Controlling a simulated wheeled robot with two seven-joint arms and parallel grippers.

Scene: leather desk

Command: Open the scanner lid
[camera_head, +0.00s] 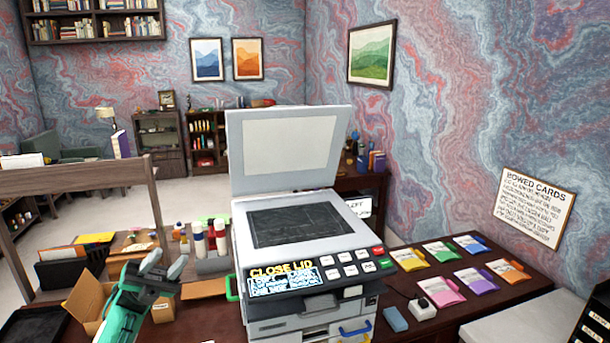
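The scanner (305,258) stands on the dark desk in the middle of the view. Its pale grey lid (287,146) is raised and tilted back, close to upright, with the white inner side facing me. The dark glass bed (298,225) is uncovered and nothing lies on it. The front panel display (284,279) reads "CLOSE LID". My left gripper (167,263) is to the left of the scanner, apart from the lid, with its two fingers spread and nothing between them. My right gripper is not in view.
An open cardboard box (88,300) is beside my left gripper. Bottles (199,240) stand close to the scanner's left side. Colored card packets (440,291), a blue block (395,319) and a white block (422,309) lie to its right. A wooden rail (75,178) stands at the left.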

